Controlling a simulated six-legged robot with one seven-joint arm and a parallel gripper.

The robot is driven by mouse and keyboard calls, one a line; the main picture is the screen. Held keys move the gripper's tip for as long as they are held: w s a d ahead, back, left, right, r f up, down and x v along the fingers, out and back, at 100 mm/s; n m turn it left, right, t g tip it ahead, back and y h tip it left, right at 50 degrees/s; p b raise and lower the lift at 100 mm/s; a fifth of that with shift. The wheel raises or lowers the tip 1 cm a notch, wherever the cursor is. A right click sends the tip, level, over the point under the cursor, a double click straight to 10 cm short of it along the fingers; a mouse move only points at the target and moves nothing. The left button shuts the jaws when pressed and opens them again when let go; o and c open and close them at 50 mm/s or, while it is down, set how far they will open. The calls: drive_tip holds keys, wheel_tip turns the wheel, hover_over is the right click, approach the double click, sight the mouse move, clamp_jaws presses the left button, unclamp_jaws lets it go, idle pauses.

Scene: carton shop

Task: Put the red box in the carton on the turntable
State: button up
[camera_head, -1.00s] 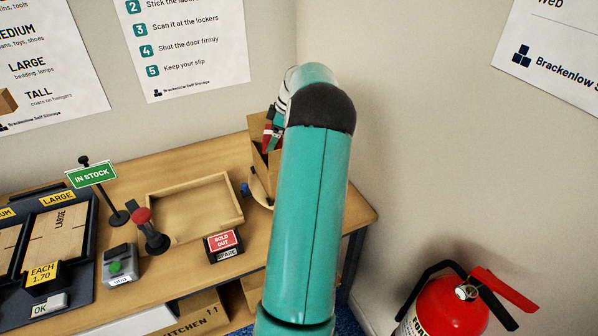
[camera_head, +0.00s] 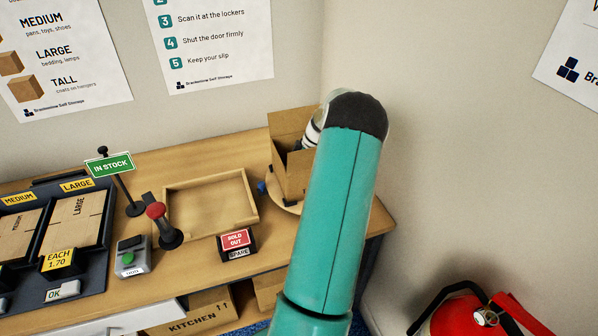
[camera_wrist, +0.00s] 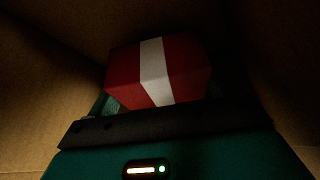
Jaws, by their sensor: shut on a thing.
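The red box (camera_wrist: 190,65) with a white band shows in the wrist view, held in my gripper (camera_wrist: 155,100), which is shut on it. Brown cardboard walls stand around the box and gripper there, dim inside. In the head view the open carton (camera_head: 290,125) stands with a flap raised, on the round turntable (camera_head: 287,206) at the right end of the counter. My arm reaches into the carton from the right and hides part of it. The box and the fingertips are hidden in the head view. Whether the box touches the carton floor cannot be told.
An empty wooden tray (camera_head: 212,212) lies left of the turntable. A red-knobbed lever (camera_head: 160,222), a button box (camera_head: 131,258) and a sold-out sign (camera_head: 236,243) stand nearby. Flat cartons (camera_head: 78,222) lie at left. A fire extinguisher (camera_head: 470,316) stands at lower right.

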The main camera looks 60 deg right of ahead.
drive_tip(key=shift+f, duration=1.05)
drive_tip(key=o, duration=0.9)
drive_tip(key=shift+f, duration=0.15)
drive_tip(key=shift+c, duration=0.2)
drive_tip(key=v, duration=1.2)
